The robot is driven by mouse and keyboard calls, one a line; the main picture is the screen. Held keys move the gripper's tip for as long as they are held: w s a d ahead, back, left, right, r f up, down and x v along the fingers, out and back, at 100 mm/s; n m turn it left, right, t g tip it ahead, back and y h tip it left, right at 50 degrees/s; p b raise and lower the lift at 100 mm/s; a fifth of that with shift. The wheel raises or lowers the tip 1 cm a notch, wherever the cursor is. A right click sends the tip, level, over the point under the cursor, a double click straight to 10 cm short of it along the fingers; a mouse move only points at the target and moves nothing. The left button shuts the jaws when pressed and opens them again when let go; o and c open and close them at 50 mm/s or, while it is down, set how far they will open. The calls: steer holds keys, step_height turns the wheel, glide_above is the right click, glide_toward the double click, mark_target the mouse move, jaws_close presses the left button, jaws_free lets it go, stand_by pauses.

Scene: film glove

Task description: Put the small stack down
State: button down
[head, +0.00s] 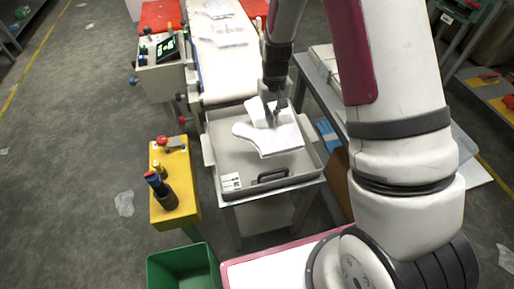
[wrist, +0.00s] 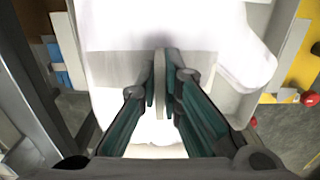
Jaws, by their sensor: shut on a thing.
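A small stack of white film gloves (head: 268,137) is over the grey tray (head: 232,166) at the end of the conveyor. I cannot tell whether the stack rests on the tray floor or hangs just above it. My gripper (head: 272,108) points down at the stack and is shut on it near its far edge. In the wrist view my gripper's fingers (wrist: 160,85) close together on a thin upright fold, with the white gloves (wrist: 115,65) spread beyond them. The tray's far part is partly hidden by my gripper and the gloves.
More white gloves (head: 222,32) lie on the conveyor belt (head: 230,72) behind the tray. A control box (head: 160,75) stands left of the belt.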

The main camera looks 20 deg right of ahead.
steer(key=b, duration=0.1)
steer(key=w+f+b, duration=0.1)
steer(key=b, duration=0.1)
steer(key=shift+w+f, duration=0.2)
steer(key=shift+w, duration=0.1)
steer(key=f+b, duration=0.1)
steer(key=b, duration=0.3)
steer(key=shift+w+b, duration=0.35)
steer(key=shift+b, duration=0.35)
step_height(320, 180, down, 10)
steer(key=shift+r+b, duration=0.1)
steer(key=shift+b, duration=0.6)
steer(key=shift+f, duration=0.2)
steer(key=c, duration=1.8)
jaws_free()
steer(key=shift+c, duration=0.2)
steer(key=shift+o, duration=0.4)
